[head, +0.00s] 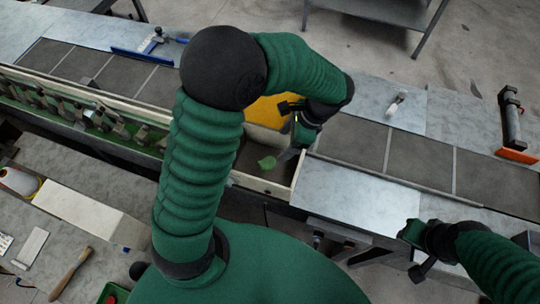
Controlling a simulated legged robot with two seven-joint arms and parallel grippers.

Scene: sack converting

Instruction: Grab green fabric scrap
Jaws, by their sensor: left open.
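The green fabric scrap (267,162) is a small, light green piece lying in a dark-floored recess with pale walls (262,184), in the middle of the head view. My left gripper (289,154) reaches down over the recess from the right of the scrap. It is open, and its grey fingertip is close to the scrap's right side; I cannot tell whether they touch. Nothing shows between its jaws. My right gripper (412,250) is at the lower right, beyond the front edge of the metal bench; its jaws are too unclear to read.
A yellow piece (267,112) is partly hidden behind my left arm. Grey metal plates (350,195) and dark panels (410,160) extend right. A blue-edged tool (148,50) lies at the back left. A black roller with an orange end (512,125) stands at the right. A wooden-handled brush (70,275) is lower left.

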